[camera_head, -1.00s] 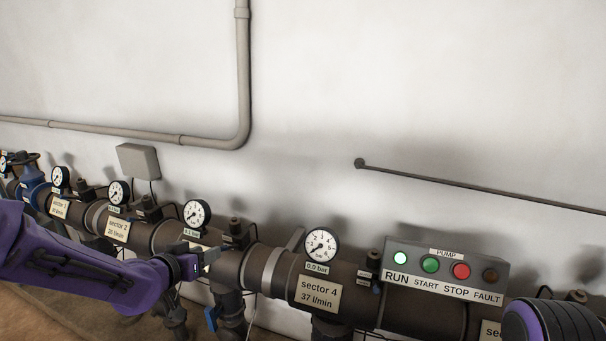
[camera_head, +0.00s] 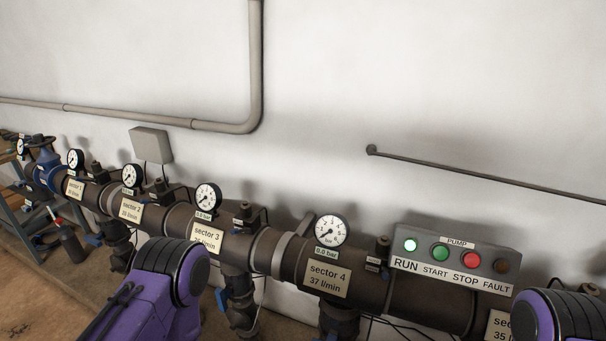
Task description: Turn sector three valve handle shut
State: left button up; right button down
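The sector 4 label (camera_head: 328,279) and a pump panel (camera_head: 454,265), its RUN lamp lit green, are to the right. Sector 1 and 2 branches run left, with a shelf (camera_head: 28,225) at the far left. A grey conduit (camera_head: 254,70) runs on the bare wall.

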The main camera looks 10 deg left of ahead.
aim_at(222, 295)
jog(key=z, duration=0.65)
jog(key=k, duration=0.4)
jog(key=u, duration=1.3)
jog(key=k, duration=0.65)
jog(key=u, duration=0.1)
jog(key=i, duration=1.1)
jog(key=z, duration=0.45)
